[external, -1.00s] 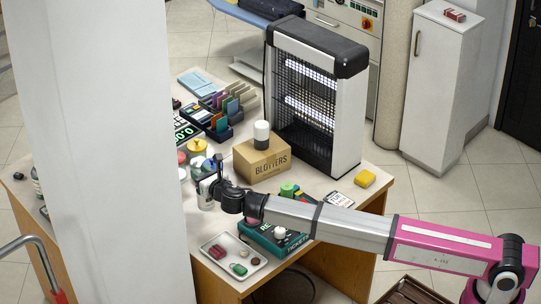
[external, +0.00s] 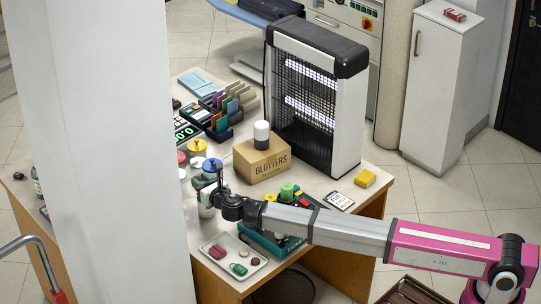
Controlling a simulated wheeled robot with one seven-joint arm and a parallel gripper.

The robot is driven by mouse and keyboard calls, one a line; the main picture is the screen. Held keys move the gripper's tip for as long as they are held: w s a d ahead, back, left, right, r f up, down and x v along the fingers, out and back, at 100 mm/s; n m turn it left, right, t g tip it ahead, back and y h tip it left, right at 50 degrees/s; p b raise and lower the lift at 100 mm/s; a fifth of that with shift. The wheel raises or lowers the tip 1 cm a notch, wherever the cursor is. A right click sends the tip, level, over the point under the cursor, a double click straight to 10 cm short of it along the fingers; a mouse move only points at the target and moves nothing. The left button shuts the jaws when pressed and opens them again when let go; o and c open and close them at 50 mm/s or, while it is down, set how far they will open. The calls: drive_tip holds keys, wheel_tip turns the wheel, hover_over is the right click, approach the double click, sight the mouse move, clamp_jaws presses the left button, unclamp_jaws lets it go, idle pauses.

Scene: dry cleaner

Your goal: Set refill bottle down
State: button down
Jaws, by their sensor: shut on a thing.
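The refill bottle, a pale bottle (external: 205,209), is near the front left of the wooden desk (external: 203,232), beside the white pillar. My gripper (external: 213,197) is shut on it, with the dark wrist just to its right. The wrist and fingers hide part of the bottle. I cannot tell whether its base touches the desk top. The arm reaches in from the right, low over the desk's front corner.
A white tray (external: 213,262) with small items lies in front. A blotters box (external: 262,160), a teal box (external: 262,243) and a bug-zapper-like lamp (external: 315,95) are nearby. The pillar (external: 105,150) blocks the left.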

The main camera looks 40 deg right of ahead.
drive_tip(key=c, duration=0.8)
unclamp_jaws()
drive_tip(key=shift+f, duration=0.1)
drive_tip(key=s, duration=0.8)
drive_tip(key=s+a+r, duration=0.1)
drive_tip(key=s, duration=0.3)
drive_tip(key=shift+a, duration=0.1)
